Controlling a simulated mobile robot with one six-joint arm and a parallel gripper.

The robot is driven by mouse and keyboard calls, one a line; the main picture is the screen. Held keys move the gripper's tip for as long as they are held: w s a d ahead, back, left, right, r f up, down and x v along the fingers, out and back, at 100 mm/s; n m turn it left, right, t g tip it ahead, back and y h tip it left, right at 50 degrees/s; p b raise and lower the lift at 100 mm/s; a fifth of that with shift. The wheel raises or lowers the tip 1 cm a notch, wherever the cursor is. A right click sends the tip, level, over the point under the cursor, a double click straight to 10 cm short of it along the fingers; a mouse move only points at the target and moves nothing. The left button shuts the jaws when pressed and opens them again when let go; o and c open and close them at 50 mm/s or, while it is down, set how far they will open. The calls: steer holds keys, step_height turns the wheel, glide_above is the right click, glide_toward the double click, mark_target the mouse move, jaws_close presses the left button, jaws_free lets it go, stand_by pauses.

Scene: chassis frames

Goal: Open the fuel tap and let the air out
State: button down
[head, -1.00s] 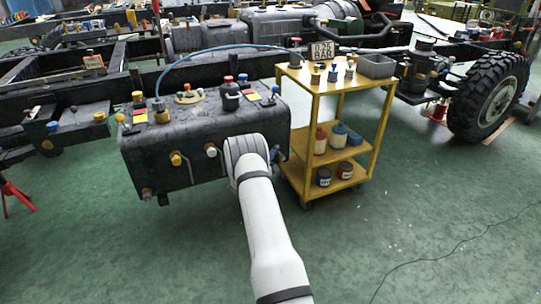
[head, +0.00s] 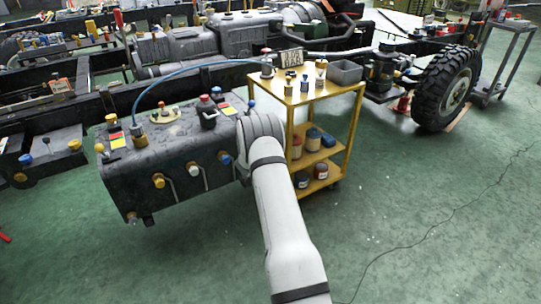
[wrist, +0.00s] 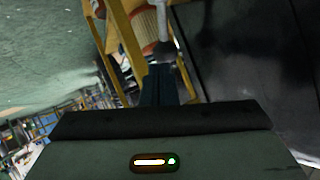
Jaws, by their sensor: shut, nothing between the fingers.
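The dark fuel tank (head: 170,150) lies at the left of the trolley in the head view. Its front face carries a yellow fitting (head: 158,181), a white fitting (head: 194,171) and a blue-capped fitting (head: 225,158). A brass fitting (head: 133,217) hangs under its lower left corner. I cannot tell which is the fuel tap. My arm reaches the tank's right end and hides my gripper there. In the wrist view my gripper (wrist: 160,72) is shut and empty. A pale rod with a dark round end (wrist: 166,50) shows just beyond the fingertips; contact is unclear.
A yellow trolley (head: 352,130) with bottles and cans stands close to the right of my arm. A blue hose (head: 190,68) arches over the tank. A truck wheel (head: 447,88) stands farther right. A cable (head: 440,215) lies on the open green floor.

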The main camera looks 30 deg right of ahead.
steer(key=shift+w+a+r+p, duration=0.2)
steer(key=shift+a+r+p, duration=0.2)
steer(key=shift+a, duration=0.1)
steer(key=shift+w+a+r+p, duration=0.15)
steer(key=shift+a+r+p, duration=0.15)
steer(key=shift+a, duration=0.2)
steer(key=shift+r, duration=0.15)
steer(key=d+r+p+v, duration=0.1)
steer(key=p+v, duration=0.3)
steer(key=v, duration=0.9)
steer(key=shift+s+d+r, duration=0.2)
steer(key=shift+s+r, duration=0.2)
steer(key=shift+r, duration=0.3)
